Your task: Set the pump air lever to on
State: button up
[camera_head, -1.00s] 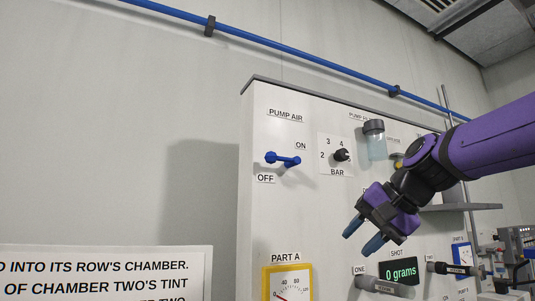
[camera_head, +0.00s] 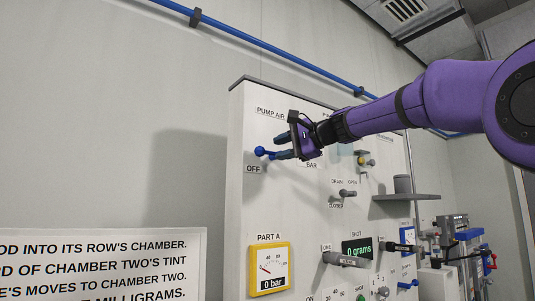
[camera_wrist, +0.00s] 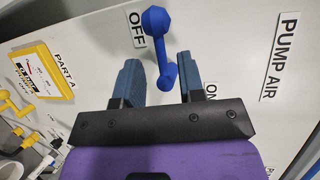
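The pump air lever (camera_head: 261,151) is blue, on the upper left of the white panel. Its left end shows by the OFF label (camera_head: 253,169); my gripper hides the rest in the head view. In the wrist view the lever (camera_wrist: 155,35) has a faceted knob beside OFF, and its other end reaches between my fingers. The ON label (camera_wrist: 210,90) is partly hidden behind my right finger. My gripper (camera_head: 279,148) is at the lever, open, with one finger on each side; gaps show on both sides in the wrist view (camera_wrist: 163,82).
A yellow Part A gauge (camera_head: 284,270) reading 0 bar is below the lever. A drain lever (camera_head: 347,193), a grey shelf (camera_head: 405,197) and a shot display reading 0 grams (camera_head: 357,248) are to the right. A text sign (camera_head: 100,265) stands lower left.

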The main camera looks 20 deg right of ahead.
aim_at(270, 152)
jog(key=shift+x, duration=2.4)
grip_shut()
